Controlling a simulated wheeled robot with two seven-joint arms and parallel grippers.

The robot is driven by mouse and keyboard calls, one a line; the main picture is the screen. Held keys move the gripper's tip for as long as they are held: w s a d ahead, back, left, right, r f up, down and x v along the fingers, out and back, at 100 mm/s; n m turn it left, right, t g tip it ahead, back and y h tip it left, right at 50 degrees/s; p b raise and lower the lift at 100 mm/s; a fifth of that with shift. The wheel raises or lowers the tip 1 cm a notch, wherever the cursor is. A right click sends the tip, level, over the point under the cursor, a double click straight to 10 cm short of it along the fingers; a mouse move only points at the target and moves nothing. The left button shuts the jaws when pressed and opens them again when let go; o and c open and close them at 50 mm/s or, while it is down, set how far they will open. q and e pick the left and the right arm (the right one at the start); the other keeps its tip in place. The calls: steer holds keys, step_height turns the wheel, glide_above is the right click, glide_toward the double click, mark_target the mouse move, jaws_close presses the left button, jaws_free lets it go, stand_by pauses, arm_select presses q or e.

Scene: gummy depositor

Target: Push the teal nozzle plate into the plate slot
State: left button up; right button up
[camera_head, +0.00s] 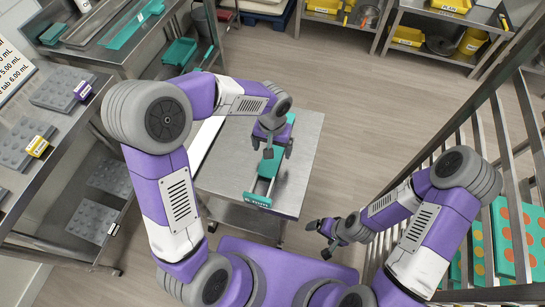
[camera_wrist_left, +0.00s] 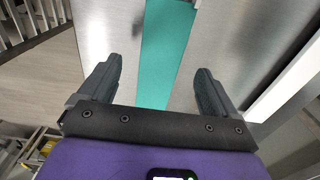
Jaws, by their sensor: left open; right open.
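A long narrow teal nozzle plate (camera_head: 269,168) lies on the steel cart top, partly hidden under my left gripper. A teal front piece with small pale lettering (camera_head: 257,200) is at its near end, by the cart's front edge. The plate also shows as a teal strip (camera_wrist_left: 167,50) in the left wrist view. My left gripper (camera_head: 272,153) is open above the plate; its fingers (camera_wrist_left: 155,85) are on either side of the strip with nothing between them. My right gripper (camera_head: 318,227) is open and empty, right of the cart.
The steel cart top (camera_head: 302,150) is bare on both sides of the plate. A steel bench (camera_head: 75,52) with more teal parts stands at upper left. Grey mould trays (camera_head: 62,90) lie at left. A railed rack (camera_head: 500,150) stands at right. Yellow bins (camera_head: 407,36) are at the back.

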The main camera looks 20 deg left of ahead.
arm_select(q)
steer(key=f, duration=0.1)
steer(key=f+b, duration=0.1)
steer(key=f, duration=0.3)
steer(key=shift+w+a+f+b, duration=0.1)
steer(key=shift+w+b, duration=0.15)
steer(key=shift+b, duration=0.1)
